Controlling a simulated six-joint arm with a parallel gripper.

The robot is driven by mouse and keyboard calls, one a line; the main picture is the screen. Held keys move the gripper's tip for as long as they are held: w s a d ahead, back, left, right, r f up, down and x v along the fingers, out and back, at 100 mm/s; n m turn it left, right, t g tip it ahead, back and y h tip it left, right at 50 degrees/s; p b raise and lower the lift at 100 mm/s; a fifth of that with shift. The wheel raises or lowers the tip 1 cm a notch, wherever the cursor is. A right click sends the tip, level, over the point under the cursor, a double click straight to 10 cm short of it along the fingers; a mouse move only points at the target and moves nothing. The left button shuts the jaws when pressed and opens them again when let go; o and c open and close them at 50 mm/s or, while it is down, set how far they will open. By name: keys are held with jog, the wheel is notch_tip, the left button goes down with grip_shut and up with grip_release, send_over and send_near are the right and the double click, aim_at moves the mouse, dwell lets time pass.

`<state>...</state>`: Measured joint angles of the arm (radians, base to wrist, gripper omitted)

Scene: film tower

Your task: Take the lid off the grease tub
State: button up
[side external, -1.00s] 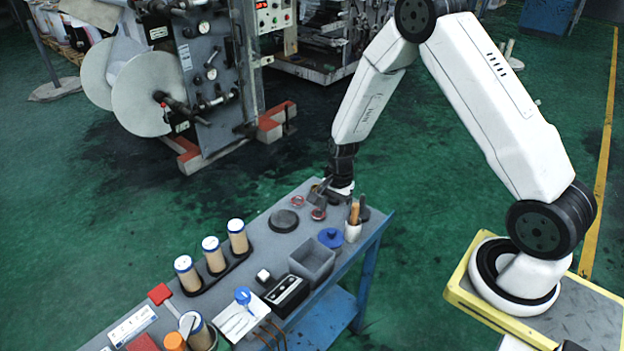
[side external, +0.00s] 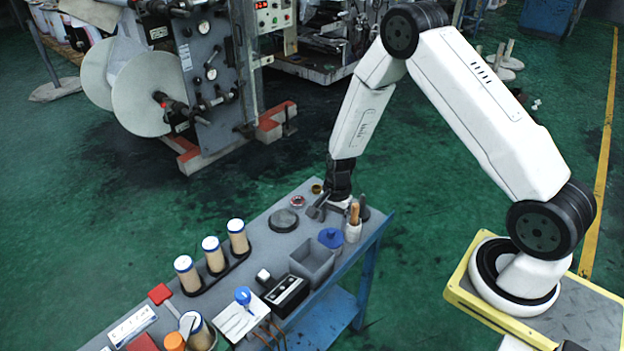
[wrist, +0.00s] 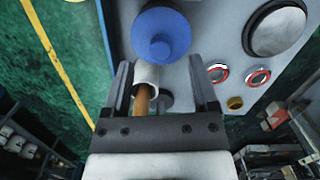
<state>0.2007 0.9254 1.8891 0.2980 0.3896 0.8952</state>
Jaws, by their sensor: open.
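The grease tub with its round blue lid (side external: 331,238) and central knob stands on the bench beside a grey bin. The lid also shows at the top of the wrist view (wrist: 161,34); it appears seated, and it hides most of the tub. My gripper (side external: 317,213) is open and empty, behind and slightly left of the lid in the side view. In the wrist view its two fingers (wrist: 160,66) are spread apart, with the lid beyond their tips. A white cup (wrist: 147,76) with a wooden handle shows between the fingers, but I cannot tell its clearance from them.
The white cup with upright handles (side external: 353,231) stands close right of the tub. The open grey bin (side external: 312,265) is in front. A dark round disc (side external: 284,220), red-rimmed rings (wrist: 218,74) and a small brass cup (wrist: 235,103) lie nearby. Capped rolls (side external: 213,256) stand further left.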

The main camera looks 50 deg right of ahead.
aim_at(331, 230)
jog(key=shift+a+f, duration=0.15)
jog(key=shift+f, duration=0.8)
jog(key=shift+a+f, duration=0.1)
jog(key=shift+f, duration=0.85)
jog(key=shift+c, duration=0.3)
grip_shut()
